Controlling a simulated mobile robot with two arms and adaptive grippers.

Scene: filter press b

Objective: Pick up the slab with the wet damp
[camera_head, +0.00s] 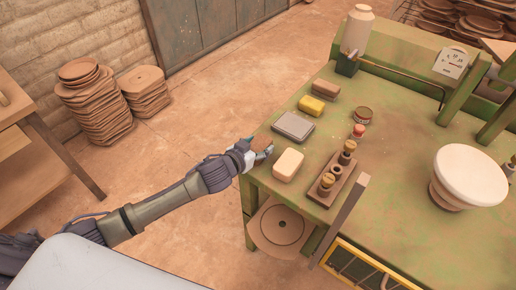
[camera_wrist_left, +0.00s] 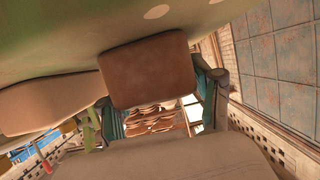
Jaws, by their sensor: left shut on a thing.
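My left gripper (camera_head: 259,152) is at the near left edge of the green table (camera_head: 400,170). It is shut on a reddish-brown slab (camera_head: 262,142). In the left wrist view the brown slab (camera_wrist_left: 150,70) sits between the two teal fingers; its visible face looks evenly brown, and I cannot tell whether it is damp. On the table a cream slab (camera_head: 288,164) lies just right of the gripper. A grey slab (camera_head: 293,126), a yellow slab (camera_head: 311,105) and a brown slab (camera_head: 325,89) lie farther back. My right gripper is not in view.
A wooden holder (camera_head: 334,186) with brown-topped pieces stands right of the cream slab. A red-capped item (camera_head: 358,131) and a small round tin (camera_head: 363,115) are nearby. A white bowl-like form (camera_head: 469,175) stands at the right. Open floor lies left of the table.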

